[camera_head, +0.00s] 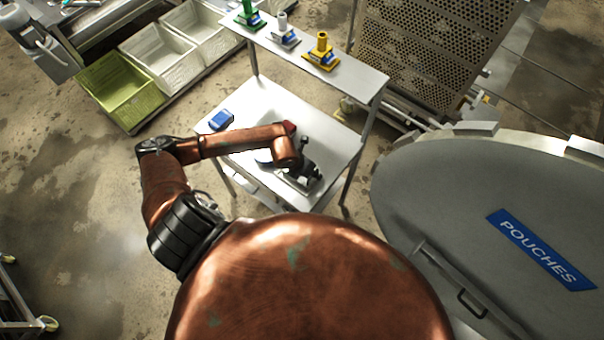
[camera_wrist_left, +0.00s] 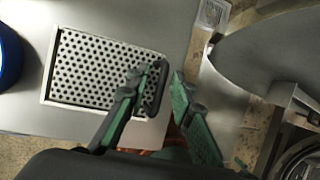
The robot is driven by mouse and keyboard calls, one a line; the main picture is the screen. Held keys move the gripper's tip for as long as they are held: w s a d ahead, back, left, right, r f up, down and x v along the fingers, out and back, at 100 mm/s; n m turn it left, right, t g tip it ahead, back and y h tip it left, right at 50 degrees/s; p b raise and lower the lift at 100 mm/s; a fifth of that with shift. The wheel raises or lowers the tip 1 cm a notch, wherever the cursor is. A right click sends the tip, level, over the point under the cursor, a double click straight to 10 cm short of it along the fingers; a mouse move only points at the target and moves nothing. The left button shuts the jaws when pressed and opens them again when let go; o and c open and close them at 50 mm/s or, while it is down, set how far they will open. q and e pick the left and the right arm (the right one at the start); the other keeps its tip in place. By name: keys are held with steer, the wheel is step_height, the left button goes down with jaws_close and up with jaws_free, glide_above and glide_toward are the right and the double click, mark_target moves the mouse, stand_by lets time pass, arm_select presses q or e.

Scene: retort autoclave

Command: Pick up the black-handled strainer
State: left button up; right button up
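A perforated metal strainer (camera_wrist_left: 85,70) with a pale rim lies flat on the grey table in the left wrist view. Its black handle (camera_wrist_left: 155,90) is at its right end, between the two green fingers of my left gripper (camera_wrist_left: 157,82). The fingers are apart, and the left one overlaps the strainer's right part in the picture. I cannot tell whether either finger touches the handle. In the head view my left gripper (camera_head: 308,170) is over the table's front right part, and the arm mostly hides the strainer. My right gripper is not in view.
The table (camera_head: 262,97) has a raised shelf (camera_head: 350,80) with green, white and yellow stamp-like items. A blue device (camera_head: 221,120) lies at the table's left. A large grey door marked POUCHES (camera_head: 540,250) stands close on the right. Crates (camera_head: 125,90) stand at the back left.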

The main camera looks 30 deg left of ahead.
arm_select(q)
jaws_close()
stand_by(0.6)
